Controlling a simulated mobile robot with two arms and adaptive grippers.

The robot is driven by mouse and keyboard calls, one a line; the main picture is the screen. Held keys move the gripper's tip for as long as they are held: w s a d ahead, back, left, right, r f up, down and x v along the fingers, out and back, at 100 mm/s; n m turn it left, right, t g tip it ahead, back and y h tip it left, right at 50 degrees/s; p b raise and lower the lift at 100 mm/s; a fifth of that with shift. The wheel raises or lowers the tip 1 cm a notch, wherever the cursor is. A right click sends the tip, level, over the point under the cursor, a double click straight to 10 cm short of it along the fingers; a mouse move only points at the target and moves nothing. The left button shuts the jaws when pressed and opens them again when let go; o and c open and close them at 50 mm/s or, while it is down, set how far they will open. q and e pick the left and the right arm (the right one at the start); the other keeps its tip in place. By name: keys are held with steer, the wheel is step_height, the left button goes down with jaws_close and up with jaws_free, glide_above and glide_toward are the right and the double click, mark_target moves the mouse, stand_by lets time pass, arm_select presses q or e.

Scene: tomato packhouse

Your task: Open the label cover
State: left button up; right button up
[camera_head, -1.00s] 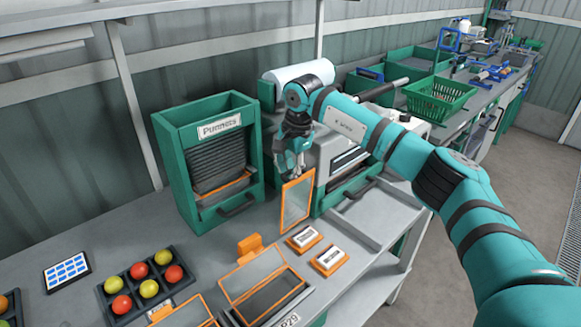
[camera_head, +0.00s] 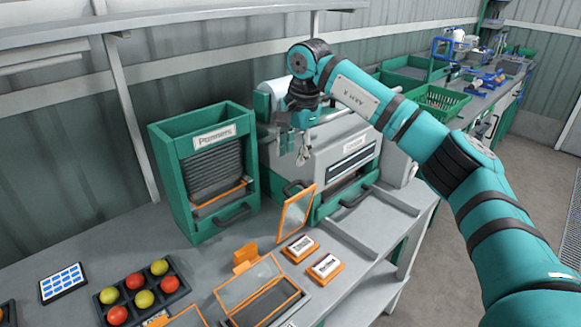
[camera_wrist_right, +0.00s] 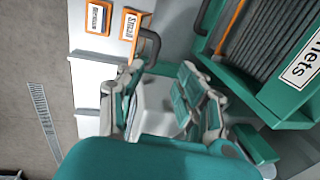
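A grey label machine (camera_head: 330,150) with a green base stands on the bench right of the punnet box. A dark handle (camera_head: 295,187) sits at its front left; a dark handle also shows beyond the fingertips in the right wrist view (camera_wrist_right: 150,46). I cannot tell for sure which part is the label cover. My right gripper (camera_head: 303,158) points down above the machine's left end, apart from the handle. Its fingers (camera_wrist_right: 162,103) are spread, with nothing held between them; a pale surface shows there. An orange-framed panel (camera_head: 296,214) stands tilted below the gripper. My left gripper is out of view.
A green punnet box (camera_head: 166,170) stands close on the left. Two orange-edged label cards (camera_head: 300,248) lie in front. A dark tray of red and yellow tomatoes (camera_head: 126,290) and an orange-framed lidded box (camera_head: 258,283) are nearer. Green crates (camera_head: 440,103) stand behind.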

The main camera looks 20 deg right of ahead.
steer(key=shift+s+d+r, duration=0.1)
steer(key=shift+s+r, duration=0.1)
steer(key=shift+r, duration=0.55)
steer(key=shift+d+f, duration=0.15)
steer(key=shift+f, duration=0.15)
steer(key=c, duration=0.4)
steer(key=s+d+f+t+p, duration=0.1)
steer(key=s+d+f+t+y+p, duration=0.1)
steer(key=s+d, duration=0.1)
steer(key=shift+s+f+y+p, duration=0.2)
steer(key=shift+f+y+p, duration=0.1)
jaws_close()
steer(key=s+d+r+t+p, duration=0.2)
steer(key=s+d+t, duration=0.1)
steer(key=s, duration=0.3)
steer(key=p, duration=0.4)
glide_toward(305, 194)
steer(key=x, duration=0.4)
steer(key=shift+w+d, duration=0.2)
steer(key=shift+w, duration=0.1)
steer(key=shift+w+a+f+p, duration=0.2)
steer(key=shift+w, duration=0.4)
steer(key=shift+w+a+f+p, duration=0.15)
steer(key=shift+w+f, duration=0.05)
steer(key=shift+w, duration=0.35)
steer(key=shift+w+a+f+p, duration=0.2)
steer(key=shift+w, duration=0.4)
